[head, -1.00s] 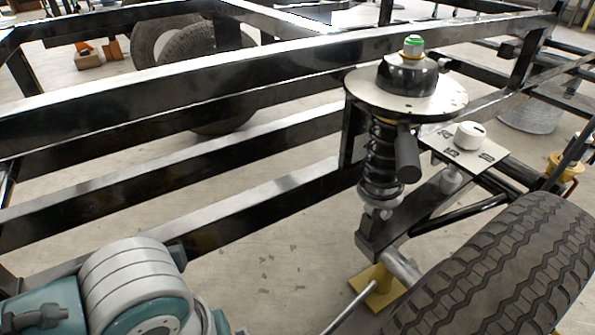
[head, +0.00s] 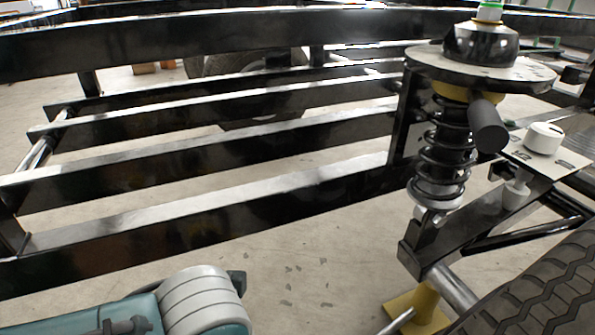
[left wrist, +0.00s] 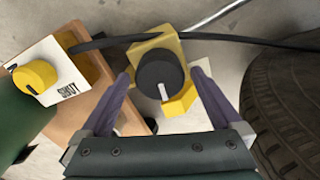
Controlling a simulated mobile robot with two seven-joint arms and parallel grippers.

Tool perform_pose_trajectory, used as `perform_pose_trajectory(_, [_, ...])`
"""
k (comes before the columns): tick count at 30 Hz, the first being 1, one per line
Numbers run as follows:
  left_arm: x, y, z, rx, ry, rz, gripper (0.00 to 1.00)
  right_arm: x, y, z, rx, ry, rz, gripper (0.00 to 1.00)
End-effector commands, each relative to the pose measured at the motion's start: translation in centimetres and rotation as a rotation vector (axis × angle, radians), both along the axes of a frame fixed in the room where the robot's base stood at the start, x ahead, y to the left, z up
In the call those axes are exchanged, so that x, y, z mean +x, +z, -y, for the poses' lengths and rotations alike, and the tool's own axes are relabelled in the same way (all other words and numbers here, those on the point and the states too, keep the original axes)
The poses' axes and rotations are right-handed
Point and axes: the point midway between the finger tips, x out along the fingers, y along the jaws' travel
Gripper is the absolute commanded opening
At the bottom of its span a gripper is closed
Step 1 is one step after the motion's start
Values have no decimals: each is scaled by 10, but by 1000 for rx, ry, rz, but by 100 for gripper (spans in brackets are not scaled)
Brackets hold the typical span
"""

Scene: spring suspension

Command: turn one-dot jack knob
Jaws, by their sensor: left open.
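In the left wrist view a round black knob (left wrist: 160,72) with a white pointer mark sits on a yellow block (left wrist: 150,46). The pointer faces the bottom of the picture. I see no dot marking, so I cannot tell if this is the one-dot jack knob. My left gripper (left wrist: 161,78) is open. Its two purple fingers stand on either side of the black knob, with the knob between their tips; I cannot tell whether they touch it. In the head view a yellow jack-like base (head: 428,306) stands low under the suspension arm. My right gripper is not in view.
A yellow knob (left wrist: 35,76) on a plate marked "SHUT" is at left in the wrist view. A black cable (left wrist: 110,40) crosses behind the black knob. A tire (left wrist: 285,110) is at right. In the head view a coil spring (head: 440,150) and white knob (head: 543,137) stand at right.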

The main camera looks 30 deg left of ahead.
Motion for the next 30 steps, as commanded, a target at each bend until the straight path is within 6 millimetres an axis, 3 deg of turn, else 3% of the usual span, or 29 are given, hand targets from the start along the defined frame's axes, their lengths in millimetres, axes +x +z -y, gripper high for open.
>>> perform_pose_trajectory(6, [0, 1, 0, 0, 0, 0, 98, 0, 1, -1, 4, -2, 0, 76])
perform_pose_trajectory(27, [0, 1, 0, 1, 1, 0, 19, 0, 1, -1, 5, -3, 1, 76])
perform_pose_trajectory(30, [0, 1, 0, 1, 1, -1, 13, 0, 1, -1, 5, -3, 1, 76])
